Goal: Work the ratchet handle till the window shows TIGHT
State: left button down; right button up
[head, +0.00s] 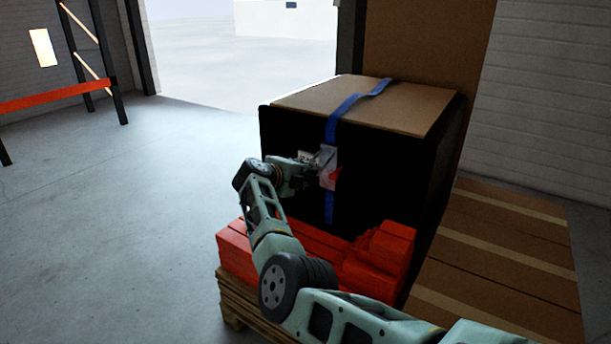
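A blue strap (343,110) runs over the top of a large box (290,95) with a tan top and a very dark front, and down that front. A grey ratchet (328,160) sits on the strap at the upper front of the box. A small red part (335,178) shows at its lower right; I cannot tell if it is the handle. No window wording is readable. My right gripper (312,170) is at the ratchet's left side, close to or touching it. Its fingers are too small and dark to read. My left gripper is out of view.
Red blocks (385,250) lie in front of the box on a wooden pallet (235,306), under my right arm. Brown boards or cartons (500,240) lie to the right by the wall. Open grey floor (120,220) is at the left, with an orange-beamed rack (55,97) behind.

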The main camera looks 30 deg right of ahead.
jog(key=v, duration=0.7)
jog(key=shift+a, duration=0.15)
jog(key=shift+s, duration=0.15)
jog(key=shift+c, duration=0.4)
